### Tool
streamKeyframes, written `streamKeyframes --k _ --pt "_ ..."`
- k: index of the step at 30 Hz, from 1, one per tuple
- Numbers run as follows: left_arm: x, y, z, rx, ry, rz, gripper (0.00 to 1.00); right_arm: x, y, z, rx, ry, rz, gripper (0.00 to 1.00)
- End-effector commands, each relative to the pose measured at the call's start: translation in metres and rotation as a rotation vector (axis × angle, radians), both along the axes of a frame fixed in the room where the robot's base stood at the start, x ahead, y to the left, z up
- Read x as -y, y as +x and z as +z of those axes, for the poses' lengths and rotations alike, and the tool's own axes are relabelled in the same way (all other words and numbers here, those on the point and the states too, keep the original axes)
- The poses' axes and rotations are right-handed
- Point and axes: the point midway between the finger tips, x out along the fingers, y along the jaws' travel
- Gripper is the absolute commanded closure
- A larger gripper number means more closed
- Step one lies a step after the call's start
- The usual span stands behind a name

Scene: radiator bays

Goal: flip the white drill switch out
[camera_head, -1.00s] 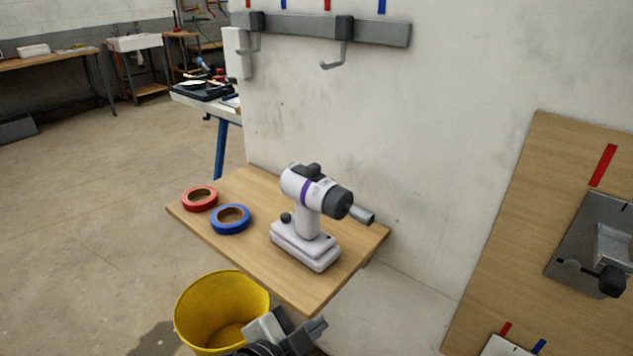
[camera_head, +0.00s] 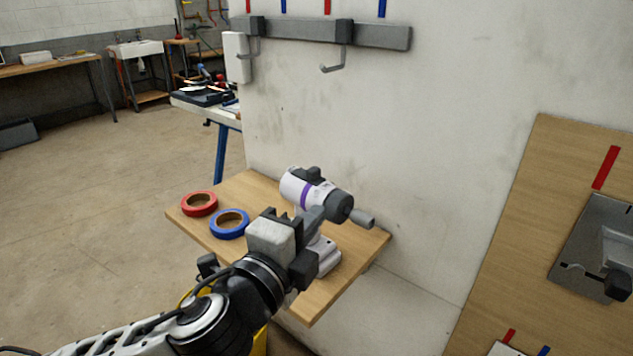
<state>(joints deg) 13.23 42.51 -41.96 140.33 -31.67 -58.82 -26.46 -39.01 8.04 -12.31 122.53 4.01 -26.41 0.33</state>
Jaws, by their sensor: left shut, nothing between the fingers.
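The white drill (camera_head: 297,187) stands upright on a small wooden shelf (camera_head: 365,250) against the wall. It has a purple band and a dark grey chuck pointing right. My left gripper (camera_head: 318,215) is in front of the drill's handle, its fingers shut with nothing between them. The gripper hides most of the handle and part of the drill's base (camera_head: 328,262). The switch cannot be made out behind the gripper, and I cannot tell whether the fingertips touch the drill. My right gripper is not in view.
A red tape roll (camera_head: 199,204) and a blue tape roll (camera_head: 230,224) lie on the shelf's left part. A yellow bucket (camera_head: 260,343) is below, mostly hidden by my arm. A hook rail (camera_head: 300,30) is on the wall above. A wooden panel (camera_head: 520,215) stands at right.

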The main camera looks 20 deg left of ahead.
Motion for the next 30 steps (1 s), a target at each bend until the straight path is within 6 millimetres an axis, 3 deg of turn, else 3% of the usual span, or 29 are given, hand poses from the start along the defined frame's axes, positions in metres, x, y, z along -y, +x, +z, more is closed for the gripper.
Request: streamKeyframes --k 12,18,30 --pt "0.01 0.086 0.002 0.001 0.0 0.003 1.0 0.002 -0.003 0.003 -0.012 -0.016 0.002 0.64" --pt "-0.018 0.093 0.0 -0.002 0.002 0.002 1.0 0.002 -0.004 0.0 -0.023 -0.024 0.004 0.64" --pt "-0.025 0.096 0.0 -0.001 -0.002 0.0 1.0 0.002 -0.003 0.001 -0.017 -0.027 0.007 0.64"
